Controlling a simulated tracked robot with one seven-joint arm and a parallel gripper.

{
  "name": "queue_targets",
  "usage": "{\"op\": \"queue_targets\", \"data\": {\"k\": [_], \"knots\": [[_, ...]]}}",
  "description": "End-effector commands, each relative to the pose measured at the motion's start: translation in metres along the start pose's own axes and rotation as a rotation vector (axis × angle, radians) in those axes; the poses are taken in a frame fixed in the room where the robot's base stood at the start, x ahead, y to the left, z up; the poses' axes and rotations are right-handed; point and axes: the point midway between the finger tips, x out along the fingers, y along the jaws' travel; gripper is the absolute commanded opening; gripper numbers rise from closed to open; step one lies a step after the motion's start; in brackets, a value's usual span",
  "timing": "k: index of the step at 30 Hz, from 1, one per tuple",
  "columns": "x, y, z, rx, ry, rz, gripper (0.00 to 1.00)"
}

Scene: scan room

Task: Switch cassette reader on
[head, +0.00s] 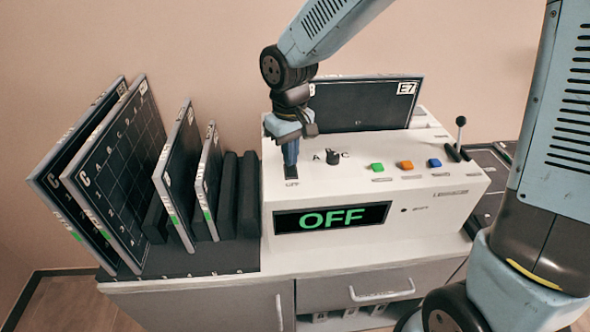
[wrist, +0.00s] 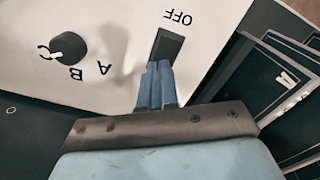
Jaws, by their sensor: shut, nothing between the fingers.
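The white cassette reader (head: 440,203) stands on the cabinet, and its display (head: 332,218) reads OFF in green. A dark switch (head: 291,173) labelled OFF sits at the left of its top panel; it also shows in the wrist view (wrist: 167,47). My gripper (head: 290,165) is shut, with its blue fingers pointing down at the switch. In the wrist view my fingertips (wrist: 157,68) are at the lower end of the switch and cover part of it. I cannot tell whether they touch it. A cassette (head: 365,106) marked E7 stands upright at the back of the reader.
A black A-B-C knob (head: 333,157) is just right of the switch. Green (head: 377,167), orange (head: 405,165) and blue (head: 434,162) buttons follow. A lever (head: 460,135) rises at the right. A rack (head: 200,262) with several upright cassettes stands close at the left.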

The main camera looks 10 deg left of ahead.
Motion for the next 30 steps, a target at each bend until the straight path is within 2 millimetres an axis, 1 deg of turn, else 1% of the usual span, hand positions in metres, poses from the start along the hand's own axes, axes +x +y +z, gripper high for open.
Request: {"op": "queue_targets", "data": {"k": [6, 10, 30], "knots": [[0.003, 0.000, 0.000, -0.001, -0.001, 0.000, 0.00], [0.000, 0.000, 0.000, 0.000, 0.000, 0.000, 0.00], [-0.043, 0.000, 0.000, -0.001, 0.000, 0.001, 0.00]]}}
